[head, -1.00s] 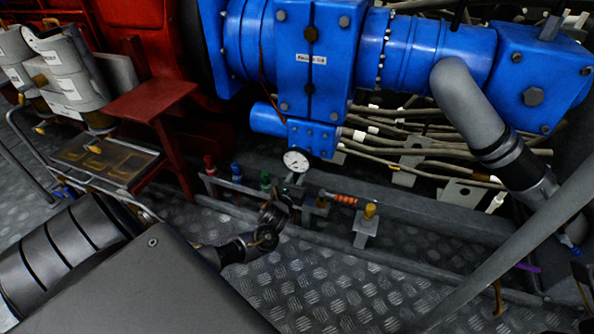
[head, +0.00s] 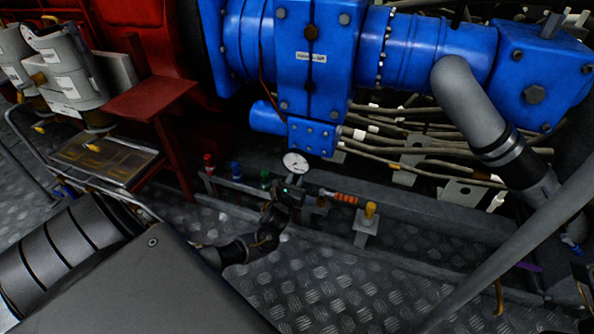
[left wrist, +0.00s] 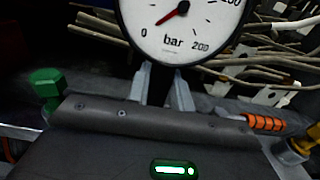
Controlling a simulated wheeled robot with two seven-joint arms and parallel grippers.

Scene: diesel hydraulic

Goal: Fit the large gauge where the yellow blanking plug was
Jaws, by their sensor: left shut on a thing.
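The large gauge (head: 296,163) has a round white dial. In the left wrist view the gauge (left wrist: 180,28) shows large, with "bar", a scale and a red needle. My left gripper (left wrist: 163,88) is shut on the dark stem below the dial and holds the gauge upright. In the head view the left gripper (head: 296,184) is partly hidden by its own dark body. A yellow plug (head: 370,209) sits on a grey block to the right of the gauge, and yellow also shows at the right of the wrist view (left wrist: 305,140). The gauge's lower end is hidden. The right gripper is not visible.
Red (head: 209,161), blue (head: 236,170) and green (head: 265,179) fittings stand along the grey rail to the left. An orange-banded part (head: 346,198) lies between gauge and yellow plug. Blue machinery (head: 320,60) overhangs behind. Bare tread plate (head: 320,290) lies in front.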

